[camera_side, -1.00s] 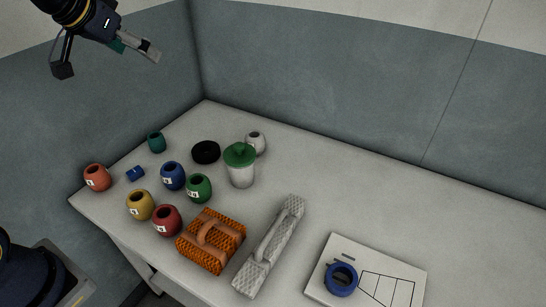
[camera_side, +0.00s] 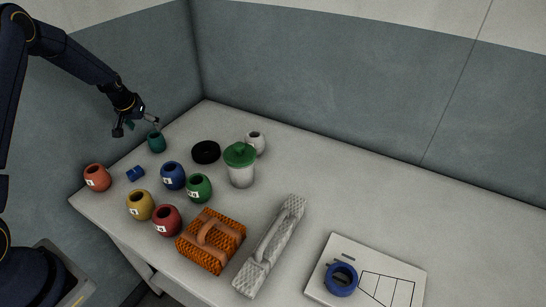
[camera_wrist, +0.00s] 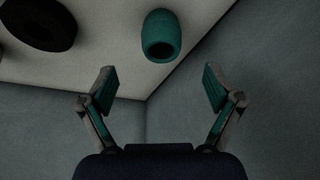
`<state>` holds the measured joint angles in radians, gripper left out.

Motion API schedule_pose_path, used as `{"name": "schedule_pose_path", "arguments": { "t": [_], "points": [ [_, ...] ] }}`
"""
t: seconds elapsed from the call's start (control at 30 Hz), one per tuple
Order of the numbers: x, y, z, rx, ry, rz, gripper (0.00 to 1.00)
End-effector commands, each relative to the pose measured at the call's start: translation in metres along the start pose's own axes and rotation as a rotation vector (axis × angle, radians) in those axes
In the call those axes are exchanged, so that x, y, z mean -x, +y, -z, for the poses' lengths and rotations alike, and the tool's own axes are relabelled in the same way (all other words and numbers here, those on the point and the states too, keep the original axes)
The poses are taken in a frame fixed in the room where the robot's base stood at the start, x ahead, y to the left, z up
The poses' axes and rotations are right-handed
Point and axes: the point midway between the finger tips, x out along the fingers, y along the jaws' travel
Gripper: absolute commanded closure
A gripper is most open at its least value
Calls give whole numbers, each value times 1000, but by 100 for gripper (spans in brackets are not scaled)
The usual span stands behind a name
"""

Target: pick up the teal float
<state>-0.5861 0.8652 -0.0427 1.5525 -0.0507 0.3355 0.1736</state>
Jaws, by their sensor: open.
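The teal float (camera_side: 156,143) stands upright on the table near its back left corner. In the wrist view the teal float (camera_wrist: 161,36) is at the top centre, beyond my fingertips, with its dark hole showing. My gripper (camera_side: 137,126) is just above and to the left of the float in the side view. In the wrist view my gripper (camera_wrist: 160,82) has its two fingers spread wide with nothing between them. Whether a fingertip touches the float cannot be told from the side view.
A black disc (camera_side: 206,152) lies right of the teal float. Walls rise close behind the table corner (camera_side: 206,103). The table's right back is clear.

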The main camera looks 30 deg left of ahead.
Motion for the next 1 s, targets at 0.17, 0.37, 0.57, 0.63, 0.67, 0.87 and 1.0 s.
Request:
{"name": "schedule_pose_path", "arguments": {
  "t": [0.17,0.37,0.57,0.63,0.67,0.87,1.0],
  "points": [
    [-37,0,0,-1,-1,0,9],
    [-53,0,0,-1,0,0,9],
    [-81,-2,-4,0,-2,-1,9],
    [-92,-2,-4,-1,-2,-1,9],
    [-96,-2,-3,-1,-1,0,9],
    [-104,-3,-3,-1,1,0,9],
    [-104,-3,-3,-1,1,0,9]
  ]
}}
